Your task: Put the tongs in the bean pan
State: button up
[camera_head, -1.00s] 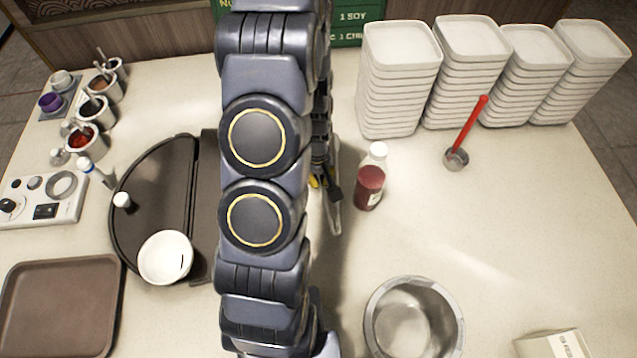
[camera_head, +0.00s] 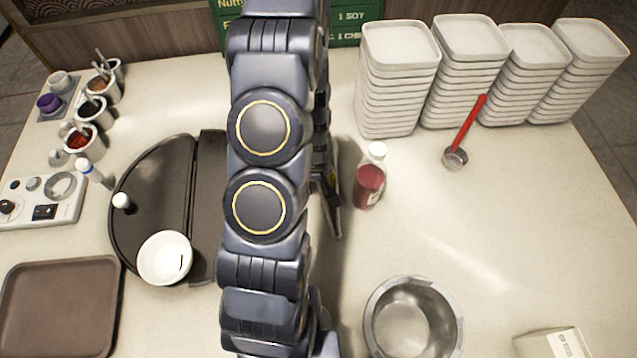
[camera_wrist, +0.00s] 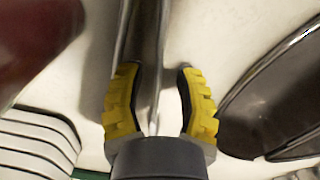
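The metal tongs (camera_head: 334,212) lie on the counter just left of the red sauce bottle, partly hidden by my arm. In the wrist view the tongs (camera_wrist: 147,45) run between the two yellow-backed fingers of my gripper (camera_wrist: 158,78). The fingers stand apart, with a gap on the right side of the tongs, so my gripper looks open around them. In the head view my gripper is mostly hidden behind my arm. No pan with beans can be made out. A steel pot (camera_head: 452,325) at the front looks empty.
The red sauce bottle (camera_head: 368,188) stands close to the right of the tongs. Stacked white dishes (camera_head: 390,100) are at the back right, near a red-handled ladle (camera_head: 468,125). A dark round griddle (camera_head: 150,210) with a white bowl (camera_head: 165,258) is left.

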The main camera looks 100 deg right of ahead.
notch_tip(320, 180, up, 12)
jog(key=shift+w+r, duration=0.15)
jog(key=shift+w, duration=0.15)
dwell(0.3)
jog(key=w+a+r+n, duration=0.1)
jog(key=w+r+n, duration=0.15)
jog(key=w, duration=0.45)
jog(key=w+a+r+n, duration=0.1)
jog(key=w+a+r, duration=0.15)
jog(key=w, duration=0.35)
jog(key=w+a+r+n, duration=0.4)
jog(key=w+a, duration=0.1)
jog(key=a, duration=0.4)
jog(key=w+a+r+n, duration=0.4)
jog(key=w+a+r, duration=0.1)
jog(key=a, duration=0.3)
jog(key=shift+w+a+r+g, duration=0.2)
jog(key=shift+w+a+g, duration=0.15)
jog(key=shift+w, duration=0.4)
jog(key=shift+o, duration=0.2)
jog(key=s+a+r+n, duration=0.3)
jog(key=s+a+n, duration=0.1)
jog(key=a, duration=0.5)
jog(key=shift+s+r+n, duration=0.15)
jog(key=shift+r+n, duration=0.05)
jog(key=shift+n, duration=0.35)
